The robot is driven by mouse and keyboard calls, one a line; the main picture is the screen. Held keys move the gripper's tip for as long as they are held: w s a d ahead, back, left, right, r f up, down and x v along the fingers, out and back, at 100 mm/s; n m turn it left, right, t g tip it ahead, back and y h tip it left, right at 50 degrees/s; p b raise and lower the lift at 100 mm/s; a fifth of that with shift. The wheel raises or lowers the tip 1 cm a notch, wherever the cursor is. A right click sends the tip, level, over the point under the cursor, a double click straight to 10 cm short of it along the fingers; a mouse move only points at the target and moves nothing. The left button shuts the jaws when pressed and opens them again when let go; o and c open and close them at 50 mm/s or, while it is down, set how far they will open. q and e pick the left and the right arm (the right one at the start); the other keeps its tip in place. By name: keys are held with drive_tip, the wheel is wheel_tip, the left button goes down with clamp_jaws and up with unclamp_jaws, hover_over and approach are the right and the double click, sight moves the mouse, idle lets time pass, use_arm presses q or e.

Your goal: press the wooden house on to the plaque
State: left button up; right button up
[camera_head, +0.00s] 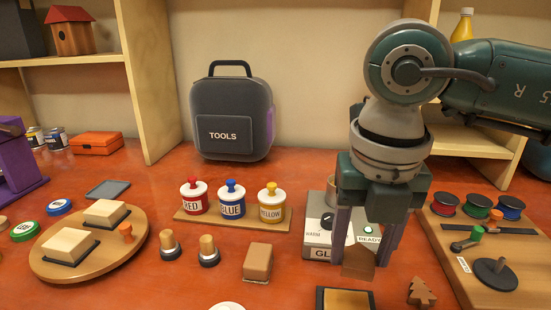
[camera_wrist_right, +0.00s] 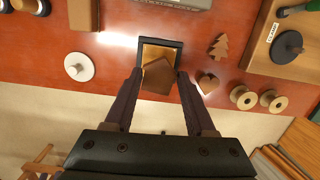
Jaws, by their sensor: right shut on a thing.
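The wooden house (camera_head: 358,263), a small brown flat piece with a pointed end, is between the fingertips of my right gripper (camera_head: 362,250), which is shut on it. In the wrist view the house (camera_wrist_right: 157,77) overlaps the near part of the plaque (camera_wrist_right: 160,51). The plaque (camera_head: 346,302) is a tan panel with a dark frame, cut by the bottom edge of the head view. The house appears held above the table near the plaque's far edge; the exact gap is not clear. My left gripper is not in view.
A glue warmer (camera_head: 319,238) stands just behind my right gripper. A tree-shaped piece (camera_head: 421,292) lies right of the plaque, and a heart-shaped piece (camera_wrist_right: 208,82) lies near it. A brown block (camera_head: 258,262) stands left. A board with spools (camera_head: 445,240) is at the right.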

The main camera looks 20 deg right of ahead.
sight(348, 308)
drive_tip(key=shift+s+a+f, duration=0.25)
drive_tip(key=shift+a, duration=0.1)
drive_tip(key=shift+f, duration=0.15)
drive_tip(key=shift+d+f+b, duration=0.15)
drive_tip(key=shift+f+b, duration=0.4)
drive_tip(key=shift+b, duration=0.05)
drive_tip(key=shift+f+b, duration=0.3)
drive_tip(key=shift+f, duration=0.05)
wheel_tip(348, 308, down, 4)
drive_tip(key=b, duration=0.3)
drive_tip(key=shift+f+b, duration=0.2)
drive_tip(key=shift+b, duration=0.1)
drive_tip(key=shift+f+b, duration=0.4)
drive_tip(key=shift+b, duration=0.05)
idle(0.4)
